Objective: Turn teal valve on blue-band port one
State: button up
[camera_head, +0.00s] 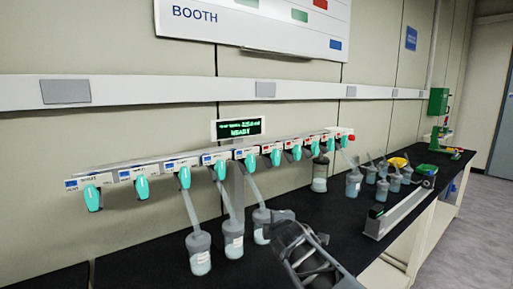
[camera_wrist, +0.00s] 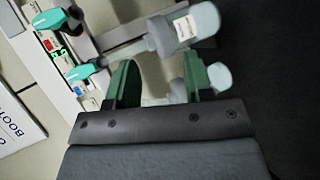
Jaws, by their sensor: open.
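The manifold rail (camera_head: 130,173) runs along the wall, with several teal valves on it. The leftmost valve (camera_head: 92,197) and the second valve (camera_head: 142,188) hang below labels with blue marks, with no flask under them. Labels further right show red marks. Which port is number one is too small to read. My gripper (camera_wrist: 160,80) is open and empty, its green fingers apart. In the wrist view, a teal valve (camera_wrist: 82,72) is left of the fingers and another valve (camera_wrist: 50,18) is higher up. In the head view, my arm's end is in front of the flasks, away from the leftmost valves.
Flasks hang on tubes below the rail, including a near one (camera_head: 199,255); a labelled flask (camera_wrist: 184,30) is beyond my fingers. A display (camera_head: 238,129) stands above the rail. A grey long box (camera_head: 397,212) and more flasks lie right on the black bench (camera_head: 140,245).

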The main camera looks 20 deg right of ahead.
notch_tip(320, 180, up, 10)
jog(key=w+d+n+t+y+p, duration=0.1)
jog(key=w+d+n+t+p, duration=0.2)
jog(key=n, duration=0.7)
jog(key=n+t+y+p, duration=0.15)
jog(key=n+y, duration=0.55)
jog(key=n, duration=0.7)
send_near(252, 156)
jog(key=w+p, duration=0.1)
jog(key=w, duration=0.2)
jog(key=w+a+p, duration=0.1)
jog(key=w, duration=0.2)
jog(key=w+p, duration=0.1)
jog(key=w, duration=0.2)
jog(key=shift+a+f, duration=0.1)
jog(key=shift+a, duration=0.25)
jog(key=shift+c, duration=0.2)
grip_shut()
